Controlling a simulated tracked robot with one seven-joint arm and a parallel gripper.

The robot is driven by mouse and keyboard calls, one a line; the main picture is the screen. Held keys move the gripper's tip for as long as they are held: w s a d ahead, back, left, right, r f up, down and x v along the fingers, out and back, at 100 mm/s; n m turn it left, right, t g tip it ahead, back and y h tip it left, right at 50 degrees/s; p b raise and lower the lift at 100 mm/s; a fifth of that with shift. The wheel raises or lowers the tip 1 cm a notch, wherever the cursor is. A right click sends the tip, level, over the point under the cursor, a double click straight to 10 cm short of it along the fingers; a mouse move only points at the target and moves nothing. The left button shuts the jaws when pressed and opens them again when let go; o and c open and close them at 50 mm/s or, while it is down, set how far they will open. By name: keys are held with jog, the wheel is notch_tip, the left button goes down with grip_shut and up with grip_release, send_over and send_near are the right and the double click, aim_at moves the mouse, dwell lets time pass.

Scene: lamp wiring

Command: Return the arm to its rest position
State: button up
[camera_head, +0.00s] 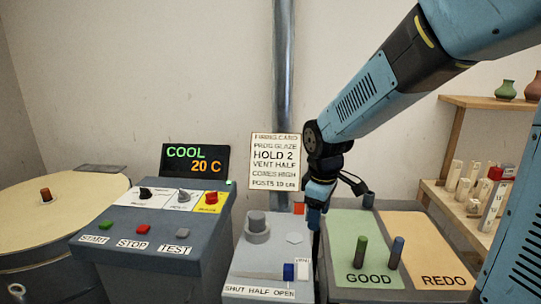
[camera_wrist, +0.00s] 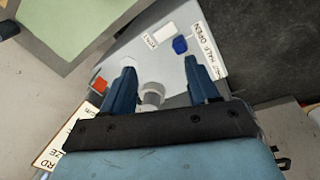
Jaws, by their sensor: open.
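My arm reaches in from the upper right in the head view, with my gripper (camera_head: 316,215) pointing down over the vent stand (camera_head: 262,268). In the wrist view my gripper (camera_wrist: 165,85) has its two blue fingers spread apart with nothing between them. The grey vent knob (camera_head: 257,225) shows beyond the fingers in the wrist view (camera_wrist: 152,95). Whether the fingertips touch the stand cannot be told.
The control desk (camera_head: 150,243) with a COOL 20 C display (camera_head: 195,160) stands at left, beside a round kiln lid (camera_head: 60,207). A shelf (camera_head: 490,103) with pots stands at right.

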jog(key=s+d+r+m+t, duration=0.4)
jog(key=s+d+r+m, duration=0.7)
jog(key=s, duration=0.4)
jog(key=shift+r+m, duration=0.5)
jog(key=shift+r, duration=0.05)
jog(key=shift+s+d, duration=0.1)
dwell(0.8)
